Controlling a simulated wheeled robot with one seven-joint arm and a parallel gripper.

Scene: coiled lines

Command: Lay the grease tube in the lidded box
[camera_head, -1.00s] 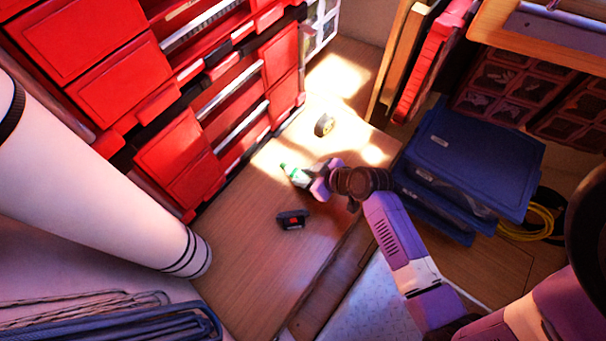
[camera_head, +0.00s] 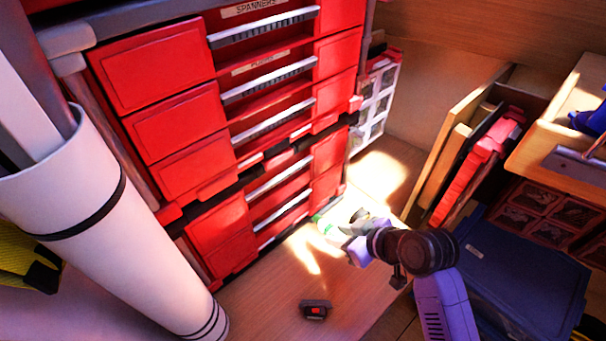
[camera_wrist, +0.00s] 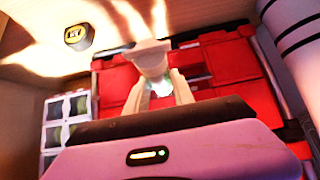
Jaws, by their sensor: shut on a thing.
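The grease tube (camera_head: 327,229), white with a green end, is held at the tip of my gripper (camera_head: 345,237) in front of the red drawer cabinet. The wrist view shows the pale tube (camera_wrist: 152,58) between the two fingers of my gripper (camera_wrist: 158,82), which is shut on it. The tube is clear of the wooden surface as far as I can tell. A blue box with a flat lid (camera_head: 515,275) is at the lower right, beyond my arm. Its lid looks closed, and its lower part is cut off or hidden.
The red drawer cabinet (camera_head: 180,110) stands behind the tube. A white roll (camera_head: 110,215) rises at the left. A small black and red object (camera_head: 315,310) lies on the wooden surface. A yellow and black item (camera_wrist: 78,37) shows in the wrist view. Boards lean at the right.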

